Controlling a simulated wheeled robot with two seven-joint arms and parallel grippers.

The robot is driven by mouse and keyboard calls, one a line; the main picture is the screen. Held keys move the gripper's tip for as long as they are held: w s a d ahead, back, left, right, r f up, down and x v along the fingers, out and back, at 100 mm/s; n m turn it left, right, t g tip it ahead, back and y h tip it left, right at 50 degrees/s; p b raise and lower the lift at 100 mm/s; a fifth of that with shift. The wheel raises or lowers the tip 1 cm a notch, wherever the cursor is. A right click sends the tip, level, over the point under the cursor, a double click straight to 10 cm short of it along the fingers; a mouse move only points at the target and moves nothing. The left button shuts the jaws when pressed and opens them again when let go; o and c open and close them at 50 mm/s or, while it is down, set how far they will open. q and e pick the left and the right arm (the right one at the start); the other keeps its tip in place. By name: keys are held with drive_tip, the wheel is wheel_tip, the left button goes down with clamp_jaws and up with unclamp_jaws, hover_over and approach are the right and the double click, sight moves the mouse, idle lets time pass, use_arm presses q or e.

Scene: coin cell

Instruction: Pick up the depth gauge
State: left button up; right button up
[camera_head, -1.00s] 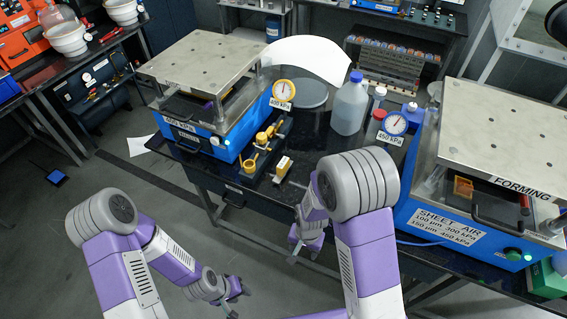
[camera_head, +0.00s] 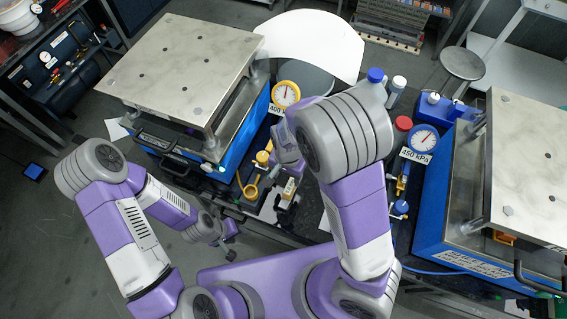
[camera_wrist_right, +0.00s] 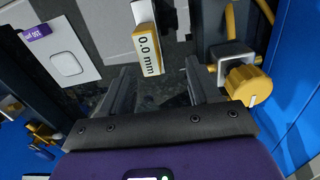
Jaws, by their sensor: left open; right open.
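The depth gauge (camera_head: 288,189), a small yellow and white block, sits on the dark bench between the two blue machines. In the right wrist view it (camera_wrist_right: 148,48) shows a "0.0 mm" label, with its near end around the fingertips. My right gripper (camera_wrist_right: 158,86) is open, its two fingers spread to either side of the gauge's near end. I see no contact, and the depth between them is hard to judge. In the head view the right hand hangs just above the gauge, its fingertips unclear. My left gripper (camera_head: 230,229) is open and empty, low at the bench's front edge.
A yellow round part (camera_wrist_right: 248,86) on a metal bracket stands close right of the right fingers. A white card (camera_wrist_right: 65,58) with a purple tag lies left. Pressure dials (camera_head: 286,94) and a blue-capped bottle (camera_head: 376,75) stand behind. Machines with metal plates (camera_head: 185,65) flank the space.

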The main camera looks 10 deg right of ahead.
sight(290, 186)
drive_tip(key=shift+f, duration=0.3)
drive_tip(key=shift+s+d+f+b, duration=0.1)
drive_tip(key=shift+s+f+b, duration=0.2)
drive_tip(key=shift+s+f, duration=0.5)
drive_tip(key=f, duration=0.5)
drive_tip(key=shift+d+b, duration=0.25)
drive_tip(key=shift+b, duration=0.15)
drive_tip(key=shift+c, duration=0.3)
drive_tip(key=shift+r, duration=0.1)
clamp_jaws()
